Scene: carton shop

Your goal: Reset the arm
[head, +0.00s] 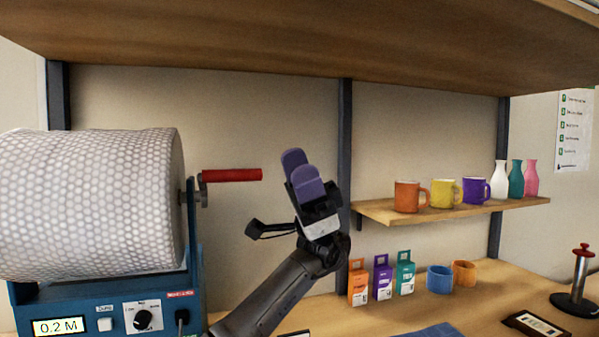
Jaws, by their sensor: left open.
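My left gripper (303,177) is raised in the middle of the head view, its purple-padded fingers pointing up. It is open and nothing shows between its fingers. The arm comes up from the lower edge of the picture. The gripper is to the right of the red crank handle (232,175) and apart from it. My right gripper is not in view.
A bubble-wrap roll (90,200) sits on a blue dispenser (195,290) at left. A wall shelf (375,211) holds mugs (407,197) and vases (515,180). Small boxes (382,281) and cups (439,279) stand on the bench (460,312). A wooden shelf (300,40) hangs above.

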